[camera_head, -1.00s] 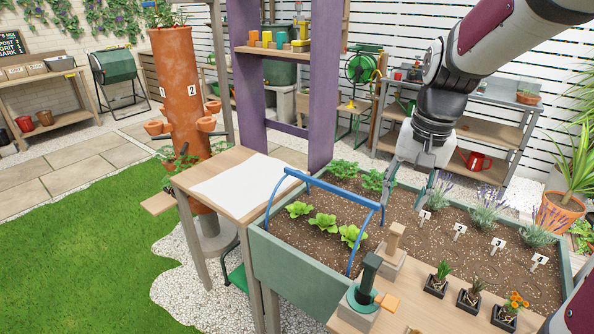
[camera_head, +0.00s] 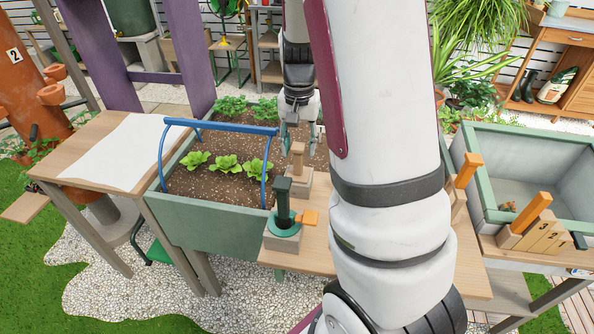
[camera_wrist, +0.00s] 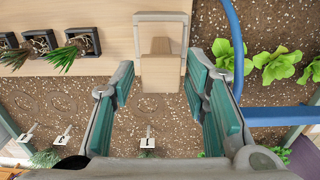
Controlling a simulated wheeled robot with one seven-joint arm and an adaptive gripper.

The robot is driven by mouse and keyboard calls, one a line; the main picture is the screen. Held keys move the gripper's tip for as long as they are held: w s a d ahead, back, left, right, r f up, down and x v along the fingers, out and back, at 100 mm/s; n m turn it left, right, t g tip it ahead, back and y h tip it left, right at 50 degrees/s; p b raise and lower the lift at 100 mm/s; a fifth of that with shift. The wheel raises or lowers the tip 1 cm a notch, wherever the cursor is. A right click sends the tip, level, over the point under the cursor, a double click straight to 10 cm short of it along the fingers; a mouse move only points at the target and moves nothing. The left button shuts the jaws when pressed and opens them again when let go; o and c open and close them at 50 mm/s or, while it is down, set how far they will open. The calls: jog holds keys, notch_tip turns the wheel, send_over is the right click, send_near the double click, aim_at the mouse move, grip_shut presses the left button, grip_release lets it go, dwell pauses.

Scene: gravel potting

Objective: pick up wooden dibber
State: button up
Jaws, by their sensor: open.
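My gripper (camera_head: 300,137) is just behind and above the dibber. The dibber's lower end is hidden in the block.
A dark green tool (camera_head: 283,203) in a round green holder stands close by at front left. A blue hoop (camera_head: 220,127) arches over the seedlings. Small black pots (camera_wrist: 83,42) sit on the shelf. A green-grey sink (camera_head: 520,165) stands at right.

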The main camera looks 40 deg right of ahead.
aim_at(298, 163)
jog(key=shift+s+a+f+b, duration=0.1)
jog(key=shift+a+f+b, duration=0.1)
jog(key=shift+f, duration=1.15)
jog(key=shift+s+a+f+b, duration=0.1)
jog(key=shift+f+b, duration=0.1)
jog(key=shift+f, duration=1.15)
jog(key=shift+c, duration=0.3)
grip_shut()
